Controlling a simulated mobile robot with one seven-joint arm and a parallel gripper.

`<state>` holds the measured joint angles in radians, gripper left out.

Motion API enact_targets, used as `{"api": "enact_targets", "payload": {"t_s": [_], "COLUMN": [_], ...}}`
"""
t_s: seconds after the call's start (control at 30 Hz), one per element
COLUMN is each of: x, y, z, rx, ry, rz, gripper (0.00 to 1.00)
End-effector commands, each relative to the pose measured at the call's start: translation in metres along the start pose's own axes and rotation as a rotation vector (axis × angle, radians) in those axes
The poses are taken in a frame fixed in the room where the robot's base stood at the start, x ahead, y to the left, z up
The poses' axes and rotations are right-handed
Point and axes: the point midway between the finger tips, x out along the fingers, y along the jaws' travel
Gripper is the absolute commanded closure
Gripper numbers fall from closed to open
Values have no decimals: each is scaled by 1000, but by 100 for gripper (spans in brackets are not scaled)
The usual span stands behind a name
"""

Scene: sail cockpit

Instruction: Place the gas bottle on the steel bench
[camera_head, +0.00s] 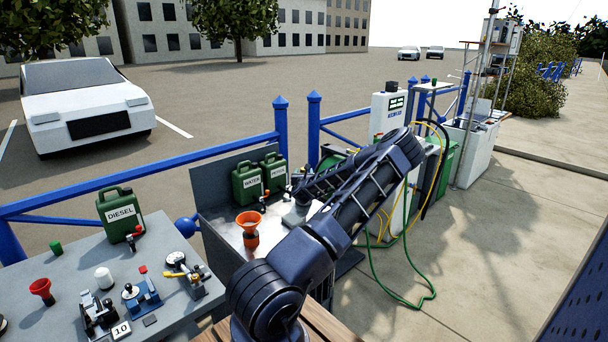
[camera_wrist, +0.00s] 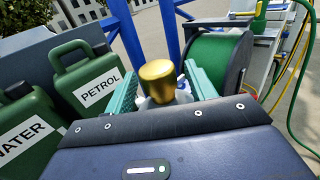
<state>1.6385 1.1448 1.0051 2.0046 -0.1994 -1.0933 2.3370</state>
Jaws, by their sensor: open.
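The steel bench (camera_head: 222,230) stands in the middle of the head view, with a grey upright back panel. In the wrist view, my gripper (camera_wrist: 158,74) is open, its teal fingers on either side of a gold-topped item (camera_wrist: 158,82) with a whitish part below. This may be the gas bottle, but most of it is hidden behind my gripper's body, and I cannot tell whether the fingers touch it. In the head view my arm hides this spot, and no gas bottle can be made out.
Green water (camera_head: 246,183) and petrol (camera_head: 274,172) cans stand at the bench's back, with an orange funnel (camera_head: 249,237) in front. A cluttered grey table (camera_head: 70,285) is at left. A green hose reel (camera_wrist: 218,62) and blue railing (camera_head: 150,171) lie beyond.

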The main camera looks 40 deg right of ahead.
Motion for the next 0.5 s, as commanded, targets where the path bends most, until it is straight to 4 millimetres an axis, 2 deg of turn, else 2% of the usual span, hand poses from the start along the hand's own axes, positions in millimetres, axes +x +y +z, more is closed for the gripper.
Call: {"api": "enact_targets", "payload": {"t_s": [0.17,0.5], "x": [-17,-82], "y": [0,0], "z": [1,1], "rx": [1,1], "ry": [1,1], "rz": [0,1], "gripper": [45,45]}}
